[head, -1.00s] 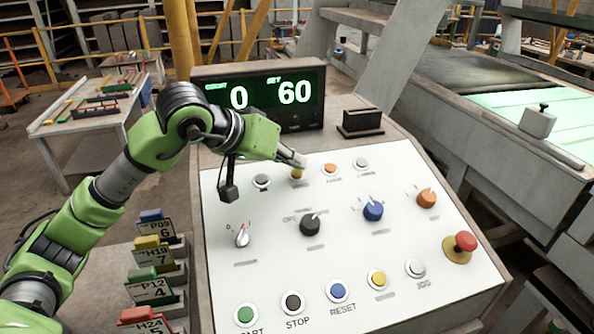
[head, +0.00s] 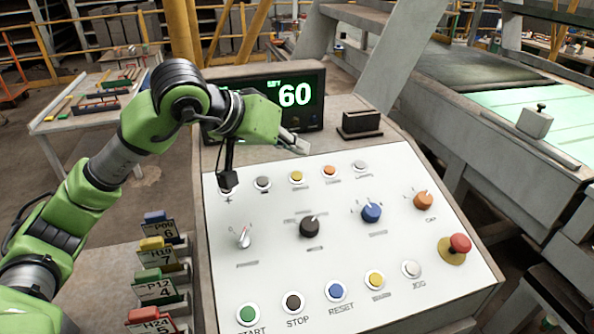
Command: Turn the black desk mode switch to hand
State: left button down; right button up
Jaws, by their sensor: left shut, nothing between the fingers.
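The black mode switch (head: 310,227) is a round knob in the middle of the white desk panel (head: 275,265). Its pale pointer mark points to the upper right, and the small labels around it are too blurred to read. My left gripper (head: 303,148) is shut and empty. It hovers over the panel's top edge, in front of the display (head: 295,95), above and apart from the black switch. My right gripper is not in view.
A silver switch (head: 244,238) is left of the black one, blue (head: 371,212) and orange (head: 424,200) knobs right. A red mushroom button (head: 460,243) stands at the right edge. Push buttons line the front, small lamps the back. Labelled blocks (head: 155,270) stand at left.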

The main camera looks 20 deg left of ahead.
aim_at(310, 226)
jog(key=k+l, duration=0.2)
jog(key=k, duration=0.3)
jog(key=k+l, duration=0.25)
jog(key=k, duration=0.2)
jog(key=k+l, duration=0.2)
jog(key=k, duration=0.3)
